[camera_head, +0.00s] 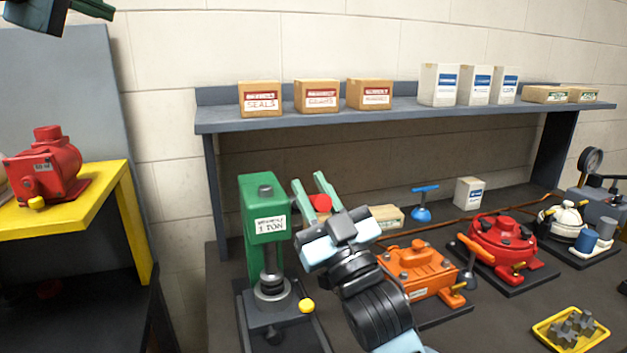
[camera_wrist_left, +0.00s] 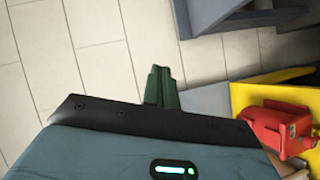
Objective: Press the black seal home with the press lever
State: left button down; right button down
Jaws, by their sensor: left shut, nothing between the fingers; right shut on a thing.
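The green press (camera_head: 264,188), labelled 1 TON, stands on the bench. Its ram (camera_head: 269,262) points down onto dark and grey stacked rings (camera_head: 272,292) on the press base. The black seal appears to be among these rings, but I cannot tell how far it is seated. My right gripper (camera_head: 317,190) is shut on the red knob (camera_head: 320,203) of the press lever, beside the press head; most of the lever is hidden. My left gripper (camera_head: 93,8) is shut and empty, high at the upper left, away from the press. Its green fingers also show in the left wrist view (camera_wrist_left: 161,87).
A yellow-tipped handle (camera_head: 306,306) sits by the press base. A shelf (camera_head: 400,109) holds boxes. Another red motor (camera_head: 45,168) is on a yellow stand.

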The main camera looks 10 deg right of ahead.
pick_arm(q)
jog(key=s+d+f+m+g+y, duration=0.1)
jog(key=s+d+f+m+g, duration=0.2)
jog(key=d, duration=0.7)
jog(key=s+d+f+m+g, duration=0.1)
jog(key=s+d+f, duration=0.25)
jog(key=d, duration=0.65)
jog(key=s+d+f+m+y, duration=0.2)
jog(key=s+d+f+y, duration=0.3)
jog(key=s+d+f, duration=0.3)
jog(key=s+d, duration=0.1)
jog(key=d, duration=0.1)
jog(key=shift+s+d+f+y, duration=0.3)
jog(key=shift+s+d, duration=0.05)
jog(key=shift+s, duration=0.05)
send_over(313, 196)
jog(key=a, duration=0.1)
notch_tip(313, 196, down, 6)
jog(key=f, duration=0.2)
jog(key=shift+w+d+f, duration=0.15)
jog(key=shift+d+f, duration=0.2)
jog(key=shift+f, duration=0.05)
jog(key=shift+s+d+f, duration=0.15)
jog(key=shift+s+f, duration=0.1)
jog(key=shift+f, duration=0.3)
